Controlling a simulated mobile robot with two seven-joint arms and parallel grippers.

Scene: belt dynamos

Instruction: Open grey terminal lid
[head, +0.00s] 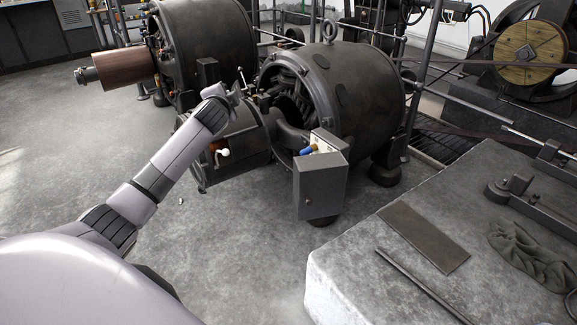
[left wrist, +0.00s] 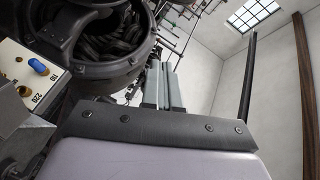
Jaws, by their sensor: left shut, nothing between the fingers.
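The grey terminal box (head: 335,140) sits at the front of the nearer dynamo. Its cream panel (head: 322,147), with a blue knob (head: 307,150), is exposed. The grey lid (head: 320,190) appears as a flat plate in front of and below the panel, so it looks swung open. The left wrist view shows the panel (left wrist: 22,80) and blue knob (left wrist: 37,66) at the left, uncovered. My left gripper (head: 236,92) is up and left of the box, apart from it. Its fingers (left wrist: 162,84) are together and empty. My right gripper is not in view.
The nearer dynamo (head: 350,85) has an open end casing, with a hinged round cover (head: 235,150) below my left gripper. A second dynamo (head: 210,45) stands behind. A stone block (head: 360,270) with a metal plate (head: 424,236) lies at right. The floor at left is clear.

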